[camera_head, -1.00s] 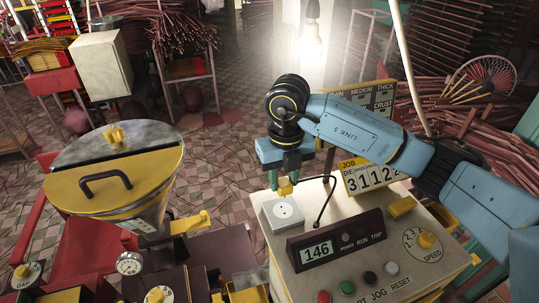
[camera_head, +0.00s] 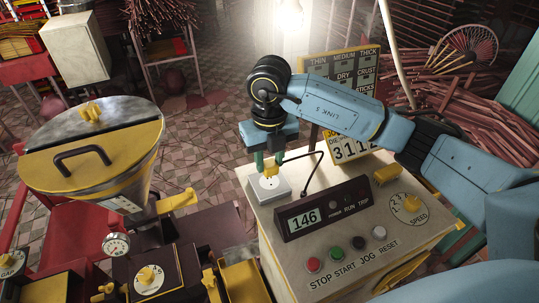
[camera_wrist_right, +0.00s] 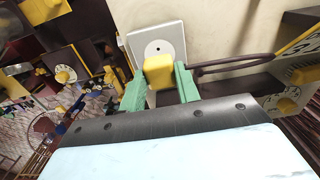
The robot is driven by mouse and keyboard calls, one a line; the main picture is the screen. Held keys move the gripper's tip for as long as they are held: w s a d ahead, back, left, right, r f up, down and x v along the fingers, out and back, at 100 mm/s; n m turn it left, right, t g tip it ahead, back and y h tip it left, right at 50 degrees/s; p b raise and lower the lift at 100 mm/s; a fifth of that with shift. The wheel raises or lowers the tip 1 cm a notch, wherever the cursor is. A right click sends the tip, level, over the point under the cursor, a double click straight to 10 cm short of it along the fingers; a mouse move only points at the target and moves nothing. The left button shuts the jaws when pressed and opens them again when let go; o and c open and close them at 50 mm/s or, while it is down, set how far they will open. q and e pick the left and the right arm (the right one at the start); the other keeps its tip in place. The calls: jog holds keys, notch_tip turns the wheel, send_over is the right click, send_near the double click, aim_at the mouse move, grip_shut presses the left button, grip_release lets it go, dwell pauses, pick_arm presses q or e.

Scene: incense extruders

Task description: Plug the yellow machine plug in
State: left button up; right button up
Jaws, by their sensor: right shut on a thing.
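The yellow plug (camera_head: 270,171) is held between the green fingers of my right gripper (camera_head: 265,162), which is shut on it. In the wrist view the plug (camera_wrist_right: 158,72) sits between the two green fingertips. The white square socket (camera_head: 282,192) lies on the top of the beige control cabinet, right under the plug. In the wrist view one dark hole shows on the socket face (camera_wrist_right: 168,35) beyond the plug. The pins are hidden, and I cannot tell whether the plug touches the socket. My left gripper is not in view.
A dark cable (camera_head: 306,175) arches beside the socket. The display box (camera_head: 325,210) reads 146 in front of it, with coloured buttons and a speed dial (camera_head: 410,208) nearby. A sign board (camera_head: 345,70) stands behind. The hopper machine (camera_head: 95,150) is at the left.

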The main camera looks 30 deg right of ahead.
aim_at(269, 162)
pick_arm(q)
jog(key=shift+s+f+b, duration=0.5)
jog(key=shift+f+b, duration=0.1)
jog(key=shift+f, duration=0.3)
pick_arm(e)
jog(key=shift+f, duration=1.2)
pick_arm(q)
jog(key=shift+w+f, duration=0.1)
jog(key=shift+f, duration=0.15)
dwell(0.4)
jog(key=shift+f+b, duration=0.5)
jog(key=shift+b, duration=0.3)
pick_arm(e)
jog(key=shift+f, duration=0.65)
jog(key=o, duration=1)
jog(key=shift+r, duration=0.15)
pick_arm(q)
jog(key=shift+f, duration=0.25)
pick_arm(e)
notch_tip(269, 162, up, 13)
